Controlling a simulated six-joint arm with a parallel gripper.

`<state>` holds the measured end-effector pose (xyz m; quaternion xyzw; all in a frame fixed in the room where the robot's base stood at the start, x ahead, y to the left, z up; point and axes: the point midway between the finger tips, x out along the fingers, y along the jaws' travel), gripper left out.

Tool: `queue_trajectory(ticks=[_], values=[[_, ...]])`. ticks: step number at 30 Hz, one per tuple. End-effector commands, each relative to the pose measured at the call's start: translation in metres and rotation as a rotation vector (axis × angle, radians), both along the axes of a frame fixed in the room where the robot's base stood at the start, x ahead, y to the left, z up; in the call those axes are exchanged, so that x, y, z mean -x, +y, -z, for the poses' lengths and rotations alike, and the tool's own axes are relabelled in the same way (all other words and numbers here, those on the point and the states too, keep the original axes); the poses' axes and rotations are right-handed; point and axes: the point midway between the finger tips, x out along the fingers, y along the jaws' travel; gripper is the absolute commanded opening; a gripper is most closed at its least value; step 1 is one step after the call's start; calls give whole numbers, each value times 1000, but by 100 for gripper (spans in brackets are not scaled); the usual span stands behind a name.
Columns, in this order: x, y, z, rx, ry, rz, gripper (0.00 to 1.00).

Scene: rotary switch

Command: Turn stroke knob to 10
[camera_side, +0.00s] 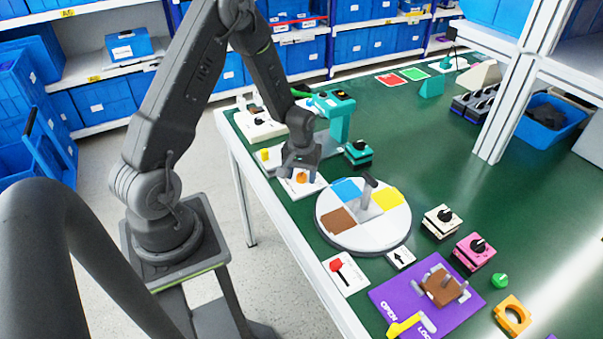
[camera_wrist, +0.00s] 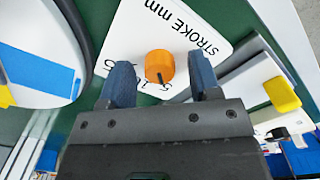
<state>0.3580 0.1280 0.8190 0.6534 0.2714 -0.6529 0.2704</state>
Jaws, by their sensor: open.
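The stroke knob is orange (camera_wrist: 160,67), round, with a dark pointer line. It sits on a white plate marked "STROKE mm" (camera_wrist: 190,22). In the wrist view the pointer line aims down toward the gripper side, near the printed numbers, which are partly hidden. My gripper (camera_wrist: 163,82) is open, with one blue-grey finger on each side of the knob and visible gaps to it. In the side view my gripper (camera_side: 301,168) is over the white plate (camera_side: 293,189), and the orange knob (camera_side: 301,177) shows just below it.
A round turntable with coloured sectors (camera_side: 337,238) stands to the right of the plate. A teal stand (camera_side: 340,122) rises behind my gripper. A yellow-tipped part (camera_wrist: 281,95) lies beside the plate in the wrist view. A teal switch block (camera_side: 358,152) stands nearby.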

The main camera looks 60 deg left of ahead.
Motion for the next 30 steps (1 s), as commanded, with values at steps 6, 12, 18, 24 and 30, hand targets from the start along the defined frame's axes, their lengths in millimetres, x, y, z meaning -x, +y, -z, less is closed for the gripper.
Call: queue_trajectory(ticks=[6, 12, 18, 24, 30], values=[[0, 0, 0, 0, 0, 0, 41], [0, 0, 0, 0, 0, 0, 22], [0, 0, 0, 1, 1, 0, 8], [0, 0, 0, 1, 1, 25, 8], [0, 0, 0, 2, 1, 119, 8]])
